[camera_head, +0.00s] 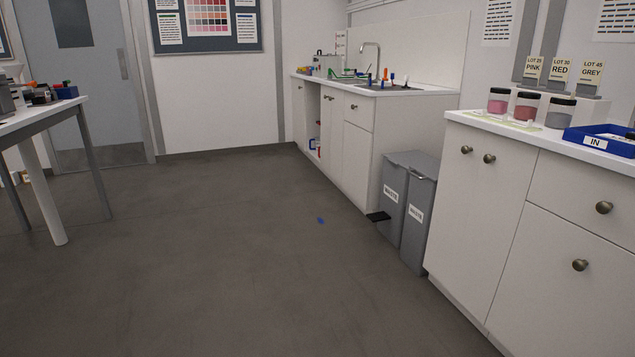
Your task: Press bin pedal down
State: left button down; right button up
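Two grey waste bins stand side by side on the floor, between the sink cabinet and the near white cabinet. The farther bin (392,196) and the nearer bin (416,225) each carry a white label. Both lids look closed. No pedal shows on the nearer bin. Neither of my grippers is in view.
The grey floor (230,250) before the bins is open, with a small blue scrap (320,220) on it. The near cabinet (480,200) bears jars and a blue IN tray (590,141). The sink cabinet (350,150) stands behind. A table (45,120) is at left.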

aim_at(380, 216)
jog(key=i, duration=0.9)
jog(key=i+j+z, duration=0.1)
jog(key=i, duration=0.8)
jog(key=i+j+z, duration=0.1)
jog(key=i+z, duration=0.35)
jog(key=i+j+z, duration=0.25)
jog(key=i+z, duration=0.15)
jog(key=i+j+z, duration=0.7)
jog(key=j+z, duration=0.2)
jog(key=i+j+z, duration=0.2)
jog(key=j+z, duration=0.2)
jog(key=j, duration=0.15)
